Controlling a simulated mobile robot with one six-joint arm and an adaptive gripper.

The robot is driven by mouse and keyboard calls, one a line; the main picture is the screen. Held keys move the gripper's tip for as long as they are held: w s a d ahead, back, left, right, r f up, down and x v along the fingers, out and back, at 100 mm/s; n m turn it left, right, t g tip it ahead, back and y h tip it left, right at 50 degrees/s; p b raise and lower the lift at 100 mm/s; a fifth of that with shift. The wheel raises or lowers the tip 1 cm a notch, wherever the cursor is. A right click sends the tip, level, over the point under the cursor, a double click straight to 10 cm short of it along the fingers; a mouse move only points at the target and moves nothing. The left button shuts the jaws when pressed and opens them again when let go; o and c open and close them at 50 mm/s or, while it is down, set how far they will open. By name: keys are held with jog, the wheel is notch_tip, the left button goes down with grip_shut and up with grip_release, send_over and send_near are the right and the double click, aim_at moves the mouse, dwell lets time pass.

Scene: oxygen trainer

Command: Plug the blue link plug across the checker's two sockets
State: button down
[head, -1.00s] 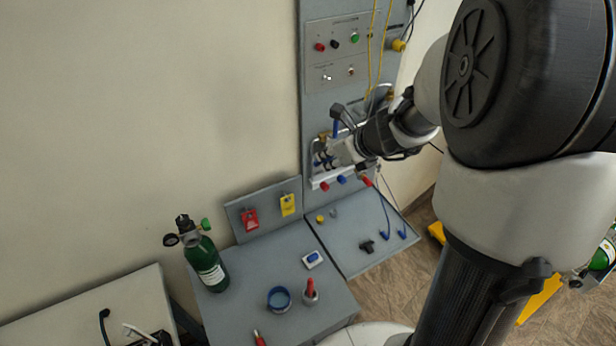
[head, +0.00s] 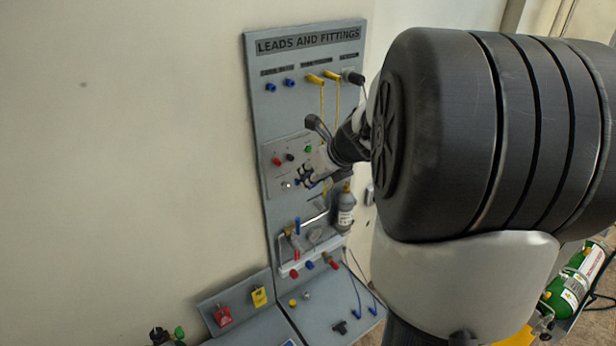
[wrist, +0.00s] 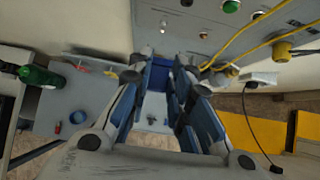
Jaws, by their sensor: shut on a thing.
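The checker panel (head: 268,180) is on the grey upright board, with a red, a black and a green socket or button in its upper row and a small white fitting (head: 286,185) below. My gripper (head: 302,180) is at the panel's lower part, close to its face. It is shut on a small blue thing, which I take for the blue link plug; the fingers' own blue pads make its outline hard to tell. In the wrist view the fingers (wrist: 165,68) point towards the panel (wrist: 182,25). Contact between plug and sockets cannot be made out.
Two blue fittings (head: 280,85) and yellow leads (head: 330,95) hang higher on the board. A grey bottle (head: 345,212) and a gauge rail with coloured knobs (head: 310,265) are below. Red and yellow tags (head: 240,305) stand lower left. The wall to the left is clear.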

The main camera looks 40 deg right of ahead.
jog(key=shift+w+r+p, duration=0.1)
jog(key=shift+w+p, duration=0.65)
jog(key=shift+w, duration=0.05)
jog(key=shift+w+d+p, duration=0.2)
jog(key=shift+w+p, duration=0.9)
jog(key=shift+w, duration=1.15)
jog(key=shift+p, duration=0.45)
jog(key=shift+w+p, duration=0.7)
jog(key=shift+w, duration=0.35)
jog(key=shift+w, duration=0.25)
jog(key=c, duration=1.4)
grip_release()
